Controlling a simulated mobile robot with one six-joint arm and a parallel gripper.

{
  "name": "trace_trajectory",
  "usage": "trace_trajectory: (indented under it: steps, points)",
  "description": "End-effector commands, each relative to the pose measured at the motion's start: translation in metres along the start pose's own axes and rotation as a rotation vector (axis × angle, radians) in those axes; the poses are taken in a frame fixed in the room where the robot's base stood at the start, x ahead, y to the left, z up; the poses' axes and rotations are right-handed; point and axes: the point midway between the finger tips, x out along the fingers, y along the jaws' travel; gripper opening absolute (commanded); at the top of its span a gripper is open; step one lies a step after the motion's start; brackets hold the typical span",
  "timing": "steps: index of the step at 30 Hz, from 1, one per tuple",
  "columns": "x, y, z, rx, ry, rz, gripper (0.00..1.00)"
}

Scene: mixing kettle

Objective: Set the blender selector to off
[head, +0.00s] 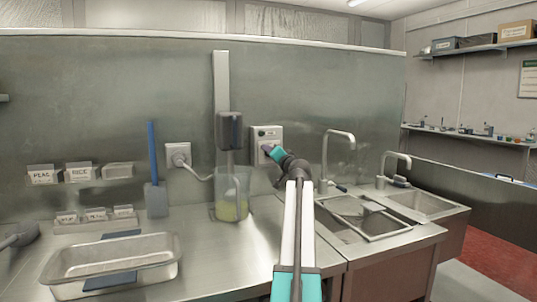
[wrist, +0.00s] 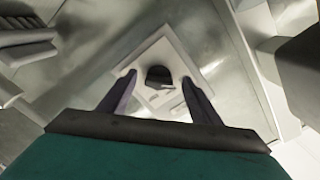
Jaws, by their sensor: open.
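The selector is a dark round knob (wrist: 158,76) on a pale square plate (wrist: 160,47). The plate also shows on the steel back wall in the head view (head: 267,132), where my gripper hides the knob. My gripper (head: 268,149) reaches the plate from the front right. In the wrist view its two fingers (wrist: 158,82) are apart, one on each side of the knob, with gaps to it. The fingers look close to the plate; whether they touch it I cannot tell. The blender has a dark motor head (head: 229,130) over a clear jug (head: 232,195) with yellowish contents.
A wall socket (head: 178,155) with a cable sits left of the blender. A blue-handled scraper (head: 153,170), labelled bins (head: 80,173) and a metal tray (head: 112,262) are further left. Taps (head: 338,150) and sinks (head: 365,220) are to the right.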

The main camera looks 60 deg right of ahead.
Motion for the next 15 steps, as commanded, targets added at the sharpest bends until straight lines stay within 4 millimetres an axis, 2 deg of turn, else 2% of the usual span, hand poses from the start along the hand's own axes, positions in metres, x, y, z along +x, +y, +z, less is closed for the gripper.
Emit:
trace_trajectory:
  steps: [15]
  points:
    - [-0.038, 0.001, 0.0, 0.0, 0.001, 0.001, 0.58]
